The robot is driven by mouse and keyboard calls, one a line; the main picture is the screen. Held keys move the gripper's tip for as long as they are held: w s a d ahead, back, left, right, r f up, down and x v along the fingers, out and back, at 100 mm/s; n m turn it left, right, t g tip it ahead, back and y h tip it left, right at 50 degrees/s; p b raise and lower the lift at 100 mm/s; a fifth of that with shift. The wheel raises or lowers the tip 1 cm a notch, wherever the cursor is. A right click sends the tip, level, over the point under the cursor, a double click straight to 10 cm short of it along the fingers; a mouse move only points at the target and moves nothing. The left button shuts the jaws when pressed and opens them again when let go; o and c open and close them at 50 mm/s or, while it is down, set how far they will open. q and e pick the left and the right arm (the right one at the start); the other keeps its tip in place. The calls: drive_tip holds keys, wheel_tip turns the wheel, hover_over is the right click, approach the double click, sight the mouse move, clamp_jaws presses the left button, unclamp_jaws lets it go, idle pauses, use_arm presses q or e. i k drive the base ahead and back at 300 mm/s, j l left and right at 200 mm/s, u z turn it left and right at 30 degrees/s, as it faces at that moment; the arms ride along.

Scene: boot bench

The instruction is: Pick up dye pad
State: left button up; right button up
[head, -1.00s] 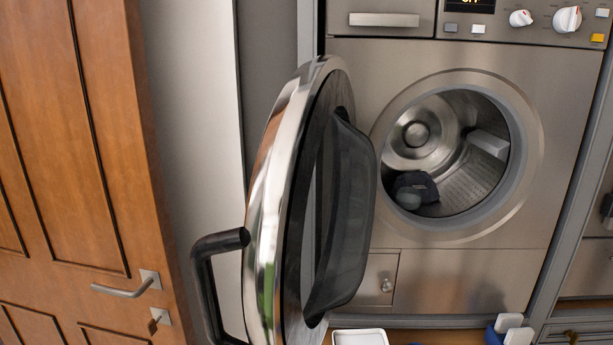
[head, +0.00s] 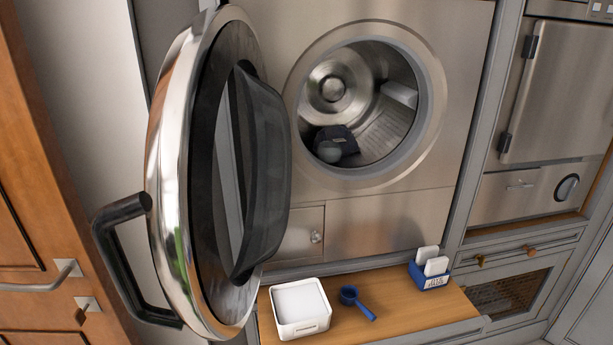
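Two white pads stand in a small blue holder (head: 433,283) at the right end of the wooden bench. The front white pad (head: 437,266) is lower and nearer; the rear white pad (head: 427,253) shows behind it. Their lower parts are hidden by the holder. Which of them the task calls the dye pad, I cannot tell for sure. Neither of my grippers shows in the head view.
The wooden bench (head: 400,320) also bears a white open tub (head: 300,328) and a blue scoop (head: 356,299). The washer's round door (head: 170,190) stands open at left. A dark cloth (head: 345,140) and a grey ball (head: 329,151) lie in the drum.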

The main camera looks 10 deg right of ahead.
sight(437, 266)
drive_tip(key=z, duration=1.25)
